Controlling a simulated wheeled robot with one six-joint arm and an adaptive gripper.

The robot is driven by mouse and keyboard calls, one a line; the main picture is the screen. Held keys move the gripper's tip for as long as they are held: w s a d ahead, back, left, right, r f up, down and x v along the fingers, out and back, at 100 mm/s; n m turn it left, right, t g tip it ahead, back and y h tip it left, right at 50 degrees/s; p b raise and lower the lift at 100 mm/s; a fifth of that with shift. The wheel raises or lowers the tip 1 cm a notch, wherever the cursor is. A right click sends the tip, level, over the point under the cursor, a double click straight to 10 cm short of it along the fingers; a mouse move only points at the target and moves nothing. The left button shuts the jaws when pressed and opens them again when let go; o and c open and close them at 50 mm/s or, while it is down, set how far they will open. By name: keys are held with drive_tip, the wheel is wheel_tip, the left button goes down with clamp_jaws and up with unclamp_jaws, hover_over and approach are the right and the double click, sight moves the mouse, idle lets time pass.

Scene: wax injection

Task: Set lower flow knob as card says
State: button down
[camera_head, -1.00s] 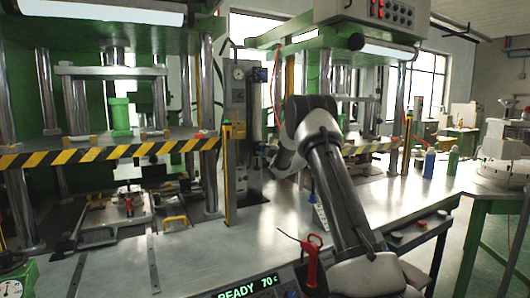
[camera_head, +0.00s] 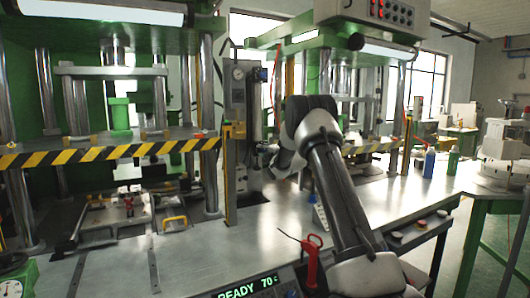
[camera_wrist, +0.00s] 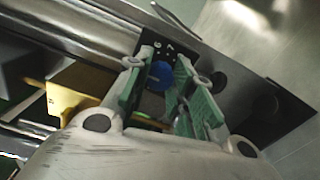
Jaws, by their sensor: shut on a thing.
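A blue knob (camera_wrist: 161,74) sits on a dark plate (camera_wrist: 148,50) with small white marks in the wrist view. My gripper (camera_wrist: 170,88) has its green-padded fingers on either side of this knob and is shut on it. In the head view, my gripper (camera_head: 266,156) is at the lower part of a grey upright panel (camera_head: 236,90) between the two presses, and the knob there is hidden. Another small blue part (camera_head: 260,75) shows higher on the panel, beside a round gauge (camera_head: 238,73). I cannot read the knob's setting or any card.
A green press with a black-and-yellow bar (camera_head: 110,152) stands left, and another press stands behind my arm. A red-handled tool (camera_head: 312,262) stands at the bench front. A blue bottle (camera_head: 429,163) stands at right.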

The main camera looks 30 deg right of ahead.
drive_tip(key=shift+f, duration=0.15)
drive_tip(key=c, duration=1.2)
unclamp_jaws()
drive_tip(key=shift+s, duration=0.1)
drive_tip(key=s, duration=1.1)
drive_tip(key=shift+s+d, duration=0.2)
drive_tip(key=shift+s, duration=0.2)
